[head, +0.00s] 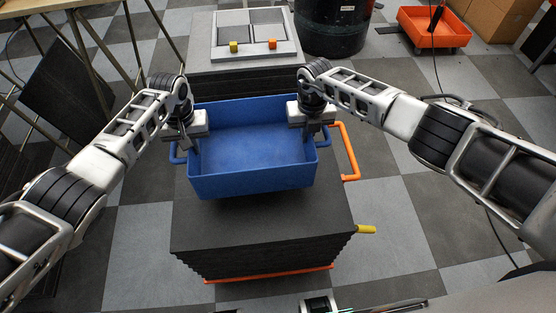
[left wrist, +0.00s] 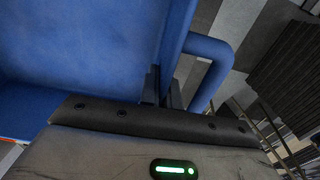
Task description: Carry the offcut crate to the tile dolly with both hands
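The offcut crate (head: 253,185) is a blue open box with side handles, and its inside looks empty. It is level over a stack of dark tiles (head: 260,240); I cannot tell whether it touches the stack. Orange parts at the stack's foot (head: 270,276) look like the tile dolly. My left gripper (head: 193,147) points down at the crate's left wall. In the left wrist view its fingers (left wrist: 163,90) are closed around the blue wall, beside the handle (left wrist: 213,70). My right gripper (head: 309,133) is at the right wall; its fingertips are partly hidden.
An orange handle (head: 350,152) and a yellow grip (head: 366,229) stick out right of the stack. Behind stands a grey-topped stack with a tray (head: 253,35) holding small blocks. A black bin (head: 330,30) and an orange wheeled tub (head: 433,28) stand behind. Right floor is mostly clear.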

